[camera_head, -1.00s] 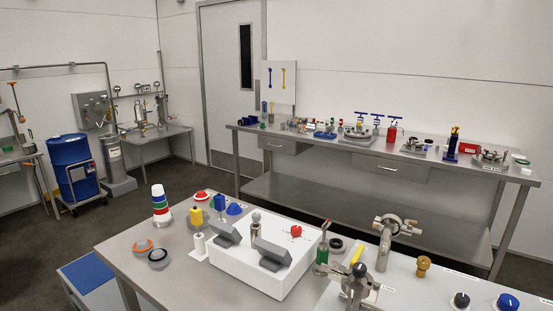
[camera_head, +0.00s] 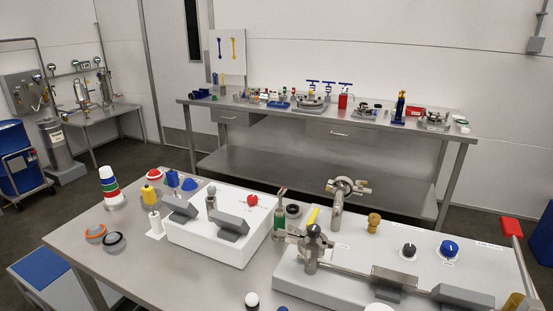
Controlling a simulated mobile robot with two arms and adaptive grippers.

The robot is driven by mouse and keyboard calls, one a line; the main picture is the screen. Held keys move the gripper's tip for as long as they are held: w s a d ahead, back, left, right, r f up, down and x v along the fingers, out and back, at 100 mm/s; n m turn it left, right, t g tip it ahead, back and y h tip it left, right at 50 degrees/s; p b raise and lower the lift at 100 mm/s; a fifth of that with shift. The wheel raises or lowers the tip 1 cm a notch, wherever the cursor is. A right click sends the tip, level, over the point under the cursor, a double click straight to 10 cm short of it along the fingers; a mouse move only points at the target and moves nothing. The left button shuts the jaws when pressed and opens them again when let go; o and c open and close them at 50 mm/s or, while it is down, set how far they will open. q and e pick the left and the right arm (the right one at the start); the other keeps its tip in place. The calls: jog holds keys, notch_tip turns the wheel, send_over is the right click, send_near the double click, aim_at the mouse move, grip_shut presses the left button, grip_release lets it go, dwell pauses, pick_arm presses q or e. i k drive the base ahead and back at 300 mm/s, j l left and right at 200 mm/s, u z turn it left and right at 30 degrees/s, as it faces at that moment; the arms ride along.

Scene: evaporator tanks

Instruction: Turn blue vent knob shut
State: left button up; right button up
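The blue knob (camera_head: 449,248) stands on the light grey panel (camera_head: 345,283) at the right of the near table. It has a pale mark on its face, with a small label just below it and another label to its upper right. The lettering is too small to read. A black knob (camera_head: 409,250) sits just left of it on the same panel. Neither of my grippers is in view, and nothing touches the blue knob.
A steel valve assembly (camera_head: 313,242) and a brass knob (camera_head: 374,222) stand left of the knobs. A red-handled lever (camera_head: 511,229) rises at the right. A horizontal steel bar and grey blocks lie along the panel's front. The panel around the blue knob is clear.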

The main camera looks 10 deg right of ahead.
aim_at(448, 248)
jog(key=z, duration=1.45)
jog(key=k+l+u, duration=0.1)
jog(key=l+u, duration=0.35)
jog(key=k+l+u, duration=0.1)
jog(key=l+u, duration=0.2)
jog(key=u, duration=0.2)
jog(key=k+l+u, duration=0.2)
jog(key=u, duration=0.25)
jog(key=l, duration=0.1)
